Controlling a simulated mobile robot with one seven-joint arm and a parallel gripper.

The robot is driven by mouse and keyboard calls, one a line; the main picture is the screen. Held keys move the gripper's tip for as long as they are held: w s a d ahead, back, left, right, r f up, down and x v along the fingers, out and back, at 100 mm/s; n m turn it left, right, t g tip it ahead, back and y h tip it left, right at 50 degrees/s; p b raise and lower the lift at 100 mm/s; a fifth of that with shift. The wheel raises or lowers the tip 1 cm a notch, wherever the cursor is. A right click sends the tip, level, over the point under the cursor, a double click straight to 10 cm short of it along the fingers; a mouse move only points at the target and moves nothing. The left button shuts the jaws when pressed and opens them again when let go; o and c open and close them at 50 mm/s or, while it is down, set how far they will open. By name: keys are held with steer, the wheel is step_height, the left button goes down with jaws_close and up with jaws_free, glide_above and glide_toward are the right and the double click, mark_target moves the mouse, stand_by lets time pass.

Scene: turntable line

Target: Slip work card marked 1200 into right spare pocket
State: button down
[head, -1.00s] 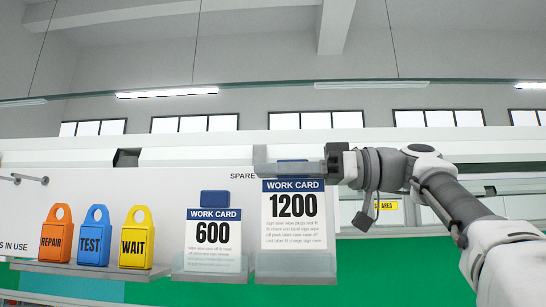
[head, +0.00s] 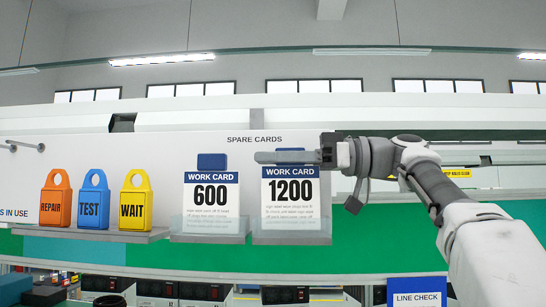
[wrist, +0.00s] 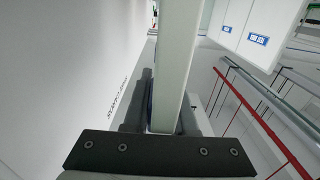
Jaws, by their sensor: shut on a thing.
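The work card marked 1200 (head: 290,190) is white with a blue header. It hangs upright at the right spare pocket (head: 291,239), a clear holder. The card's lower part shows through the clear front, and its blue tab is mostly covered by my gripper. My gripper (head: 285,157) reaches in from the right and is shut on the tab at the card's top. In the wrist view, my gripper (wrist: 165,115) shows from behind, and the card's face is hidden there.
A work card marked 600 (head: 211,192) stands in the left spare pocket (head: 207,239), close beside. Orange REPAIR (head: 55,200), blue TEST (head: 94,201) and yellow WAIT (head: 133,202) tags stand on a ledge further left. A LINE CHECK sign (head: 417,297) is at lower right.

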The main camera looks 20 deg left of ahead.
steer(key=shift+f, duration=0.2)
steer(key=c, duration=0.7)
jaws_free()
steer(key=shift+o, duration=0.2)
steer(key=p+v, duration=0.2)
steer(key=v, duration=1.5)
steer(key=shift+d, duration=0.2)
steer(key=shift+w, duration=0.1)
